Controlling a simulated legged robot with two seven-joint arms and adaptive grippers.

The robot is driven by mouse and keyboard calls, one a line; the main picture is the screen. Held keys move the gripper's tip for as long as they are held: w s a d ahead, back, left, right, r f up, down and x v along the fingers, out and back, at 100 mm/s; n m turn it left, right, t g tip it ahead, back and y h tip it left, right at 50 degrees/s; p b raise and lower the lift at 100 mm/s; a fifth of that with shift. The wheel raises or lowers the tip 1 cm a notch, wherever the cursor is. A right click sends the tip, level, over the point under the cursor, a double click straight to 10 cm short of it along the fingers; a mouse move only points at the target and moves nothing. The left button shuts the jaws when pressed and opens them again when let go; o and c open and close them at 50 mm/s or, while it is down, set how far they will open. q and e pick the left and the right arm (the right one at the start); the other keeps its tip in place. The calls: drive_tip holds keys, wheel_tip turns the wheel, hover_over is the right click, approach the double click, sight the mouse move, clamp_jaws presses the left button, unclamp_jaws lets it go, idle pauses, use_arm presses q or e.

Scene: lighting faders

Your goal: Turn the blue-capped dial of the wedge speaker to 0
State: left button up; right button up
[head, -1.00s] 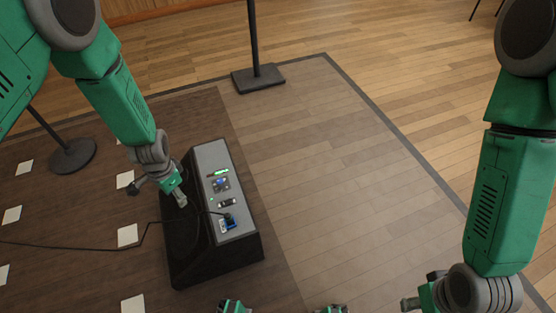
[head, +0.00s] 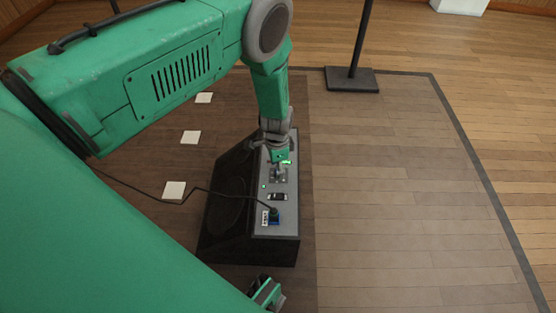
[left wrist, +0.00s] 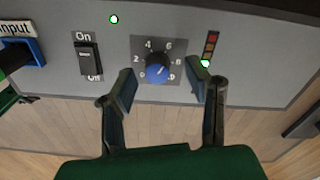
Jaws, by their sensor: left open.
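The wedge speaker (head: 233,185) is a black box with a grey control panel standing on the dark floor area. Its blue-capped dial (left wrist: 157,70) shows in the left wrist view on a dark plate with a printed number scale. The white mark on the cap seems to point to the upper right, towards 6 or 8. In the head view my arm and gripper largely cover the dial. My left gripper (left wrist: 165,92) is open, its two fingers on either side of the dial and seemingly apart from it.
An On/Off switch (left wrist: 88,58) and a blue input socket (left wrist: 28,50) with a plug sit left of the dial. A level light strip (left wrist: 209,48) is right of it. A cable (head: 135,196) runs across the floor. A stand base (head: 351,79) stands behind; the floor at right is clear.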

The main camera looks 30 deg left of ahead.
use_arm(q)
drive_tip(key=shift+d+f, duration=0.15)
drive_tip(key=shift+f, duration=0.55)
drive_tip(key=shift+d+f+b, duration=0.3)
drive_tip(key=shift+a, duration=0.15)
drive_tip(key=shift+a+f, duration=0.1)
drive_tip(key=shift+a, duration=0.05)
clamp_jaws()
drive_tip(key=shift+n, duration=0.3)
